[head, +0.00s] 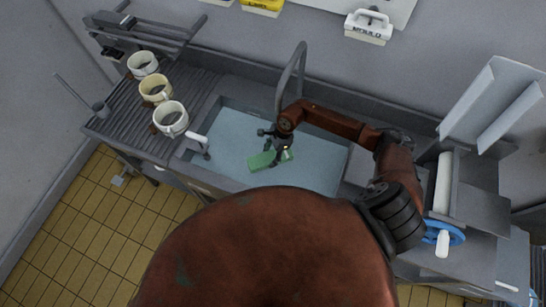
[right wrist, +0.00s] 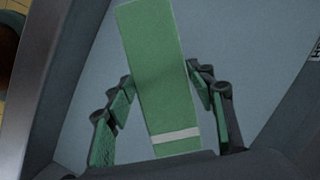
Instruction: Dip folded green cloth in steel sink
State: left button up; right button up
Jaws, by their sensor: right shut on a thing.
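The folded green cloth (head: 260,162) is a flat green strip over the pale blue inside of the steel sink (head: 222,140). My right gripper (head: 277,153) is shut on the cloth within the sink's outline. In the right wrist view the cloth (right wrist: 160,80) lies lengthwise between the two fingers (right wrist: 163,85), with a white stripe near its close end. The pale blue surface looks like water, but I cannot tell whether the cloth touches it. My left gripper is not in view.
A curved faucet (head: 294,75) rises at the sink's back edge, close to my right arm. Three mugs (head: 170,118) stand on the ribbed drainboard (head: 125,120).

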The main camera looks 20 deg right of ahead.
pick_arm(q)
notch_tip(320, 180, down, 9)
jog(key=b, duration=0.7)
jog(key=shift+b, duration=0.3)
pick_arm(e)
notch_tip(320, 180, down, 11)
jog(key=shift+d+r, duration=0.2)
jog(key=shift+d, duration=0.15)
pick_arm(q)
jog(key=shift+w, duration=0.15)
